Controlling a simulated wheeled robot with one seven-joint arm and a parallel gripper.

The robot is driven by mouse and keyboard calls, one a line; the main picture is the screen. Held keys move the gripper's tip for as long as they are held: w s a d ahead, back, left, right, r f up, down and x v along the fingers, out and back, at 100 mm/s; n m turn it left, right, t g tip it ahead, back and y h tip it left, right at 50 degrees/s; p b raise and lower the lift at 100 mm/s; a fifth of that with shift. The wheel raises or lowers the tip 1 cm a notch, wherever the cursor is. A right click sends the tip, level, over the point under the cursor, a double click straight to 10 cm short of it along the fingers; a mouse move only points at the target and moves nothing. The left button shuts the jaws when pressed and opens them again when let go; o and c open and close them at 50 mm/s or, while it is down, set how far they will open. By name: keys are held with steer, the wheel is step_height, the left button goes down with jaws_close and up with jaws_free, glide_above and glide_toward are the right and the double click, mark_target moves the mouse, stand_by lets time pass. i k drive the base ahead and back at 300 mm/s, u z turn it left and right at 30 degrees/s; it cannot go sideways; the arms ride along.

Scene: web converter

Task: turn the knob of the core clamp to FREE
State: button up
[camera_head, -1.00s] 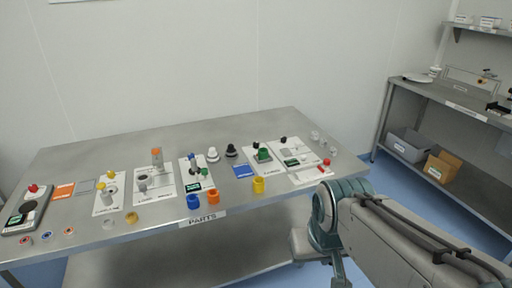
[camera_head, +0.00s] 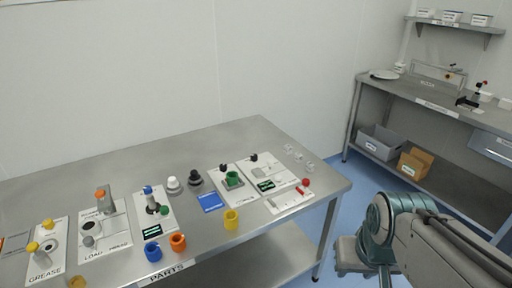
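I cannot make out which item is the core clamp, as most labels are too small to read. Several small stations on white plates stand on the steel table (camera_head: 100,168). One plate bears a green block (camera_head: 233,179) with a black knob (camera_head: 222,167) behind it. Another has a black knob (camera_head: 254,157), a dark green display and a red knob (camera_head: 305,182). A station with a blue-topped post (camera_head: 149,192) stands further left. My arm is folded at the lower right, clear of the table. My gripper is out of view.
Orange (camera_head: 178,242), blue (camera_head: 153,251) and yellow (camera_head: 231,219) rings lie near the table's front edge. A second bench (camera_head: 420,92) at the right holds a device with a red knob (camera_head: 485,84). A grey bin (camera_head: 379,140) and cardboard box (camera_head: 415,162) sit below. Blue floor lies between the benches.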

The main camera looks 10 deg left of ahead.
mark_target(223, 167)
steer(key=u, duration=0.05)
steer(key=i, duration=1.15)
steer(key=u, duration=0.6)
